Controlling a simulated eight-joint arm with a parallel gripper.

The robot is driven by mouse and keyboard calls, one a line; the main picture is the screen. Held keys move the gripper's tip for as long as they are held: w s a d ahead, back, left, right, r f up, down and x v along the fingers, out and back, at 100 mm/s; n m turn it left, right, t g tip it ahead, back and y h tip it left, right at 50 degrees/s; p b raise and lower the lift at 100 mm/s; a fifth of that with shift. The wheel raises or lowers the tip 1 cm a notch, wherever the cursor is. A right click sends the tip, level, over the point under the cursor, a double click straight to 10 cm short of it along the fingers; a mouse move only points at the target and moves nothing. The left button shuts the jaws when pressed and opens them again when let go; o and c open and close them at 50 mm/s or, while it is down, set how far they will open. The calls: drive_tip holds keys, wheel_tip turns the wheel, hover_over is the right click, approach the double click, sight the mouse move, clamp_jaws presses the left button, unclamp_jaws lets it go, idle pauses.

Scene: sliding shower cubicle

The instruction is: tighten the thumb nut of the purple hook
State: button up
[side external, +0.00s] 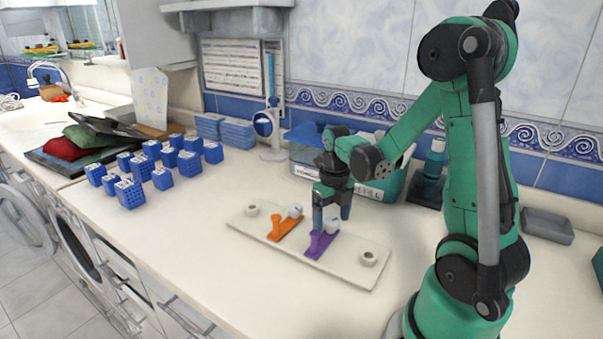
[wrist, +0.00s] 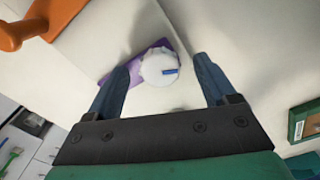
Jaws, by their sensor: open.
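The purple hook (side external: 316,247) lies on a pale board on the counter. Its white round thumb nut (side external: 331,227) sits at its back end, below my gripper. In the wrist view the thumb nut (wrist: 158,65) carries a blue mark on its right side, and part of the purple hook (wrist: 166,44) shows behind it. My gripper (wrist: 161,66) points down and is open, with one dark blue finger on each side of the nut and a visible gap to both. In the side view my gripper (side external: 332,212) is over the nut; the exact height is hard to tell.
An orange hook (side external: 280,231) with its own white nut (side external: 295,211) lies left of the purple one. The board (side external: 349,265) has white round pieces (side external: 369,258) near its ends. Several blue baskets (side external: 131,193) stand left. A lidded bin (side external: 304,160) stands behind. The front counter is clear.

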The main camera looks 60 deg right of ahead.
drive_tip(key=n, duration=0.6)
drive_tip(key=shift+n, duration=0.4)
drive_tip(key=n, duration=0.3)
drive_tip(key=shift+n, duration=0.4)
drive_tip(key=n, duration=0.4)
drive_tip(key=shift+c, duration=0.2)
